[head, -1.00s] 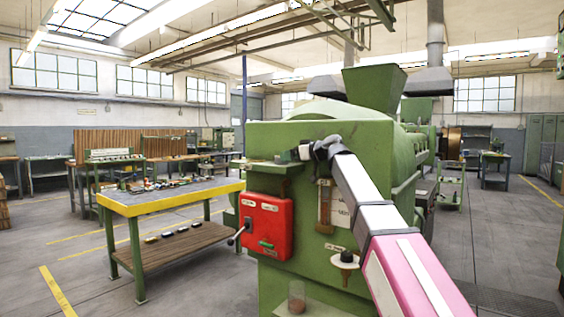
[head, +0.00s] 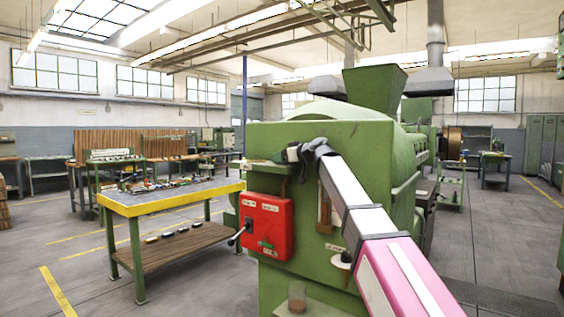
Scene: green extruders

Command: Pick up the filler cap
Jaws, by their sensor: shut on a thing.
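My gripper (head: 285,155) is at the small green shelf (head: 262,165) on the left of the green extruder's (head: 320,135) front face. It is shut on a small dark thing, which I take to be the filler cap. The cap is mostly hidden by the gripper and too small to make out clearly. I cannot tell whether it still touches the shelf. My arm reaches in from the lower right and covers part of the extruder's front.
A red switch box (head: 268,226) with a lever sits just below the shelf. A workbench (head: 165,202) with a yellow edge stands to the left. Open floor (head: 190,285) lies between.

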